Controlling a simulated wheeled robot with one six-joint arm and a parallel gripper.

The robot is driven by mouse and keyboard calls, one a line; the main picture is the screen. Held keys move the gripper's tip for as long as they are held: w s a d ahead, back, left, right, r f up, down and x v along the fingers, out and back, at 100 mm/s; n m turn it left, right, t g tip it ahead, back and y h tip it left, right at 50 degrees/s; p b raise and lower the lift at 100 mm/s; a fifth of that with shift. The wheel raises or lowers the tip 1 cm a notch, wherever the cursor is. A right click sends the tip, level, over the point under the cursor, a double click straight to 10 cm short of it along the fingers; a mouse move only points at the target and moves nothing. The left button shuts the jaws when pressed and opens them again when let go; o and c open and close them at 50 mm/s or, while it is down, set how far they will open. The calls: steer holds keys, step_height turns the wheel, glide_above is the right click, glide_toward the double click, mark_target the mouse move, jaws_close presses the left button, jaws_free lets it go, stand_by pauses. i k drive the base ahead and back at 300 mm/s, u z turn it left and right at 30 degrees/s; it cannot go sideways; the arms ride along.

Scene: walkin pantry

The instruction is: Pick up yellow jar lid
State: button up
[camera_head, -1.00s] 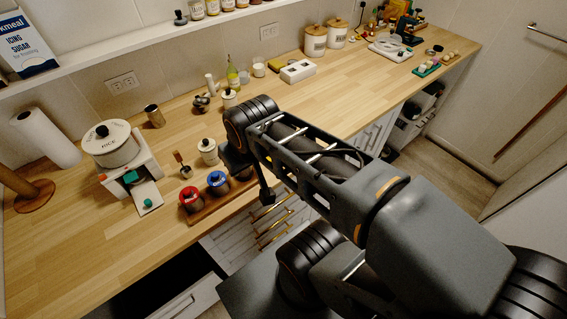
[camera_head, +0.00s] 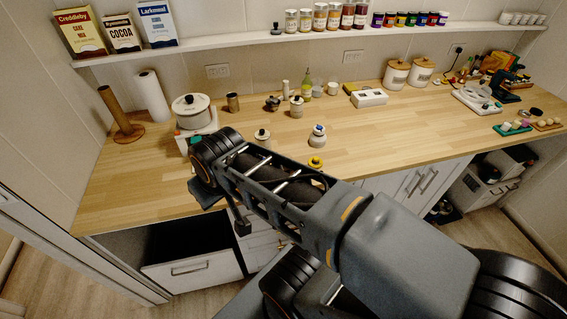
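The yellow jar lid (camera_head: 316,161) shows as a small yellow knobbed shape on the wooden counter, just beyond my arm. My arm hides whatever is below it. My arm crosses the view from the lower right to the left, in front of the counter's near edge. A dark tip at the end of my gripper (camera_head: 241,227) hangs in front of the cabinet drawers, left of and below the yellow lid in the picture. The finger gap is not clear, and nothing held is visible.
A white jar with a dark blue knob (camera_head: 318,136) stands just behind the yellow lid. A small lidded jar (camera_head: 262,138) and a white rice pot (camera_head: 193,110) stand further left. An open drawer (camera_head: 192,271) juts out below.

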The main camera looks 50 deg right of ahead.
mark_target(315, 162)
steer(key=u, duration=0.3)
steer(key=k, duration=0.9)
steer(key=z, duration=1.35)
steer(key=i, duration=1)
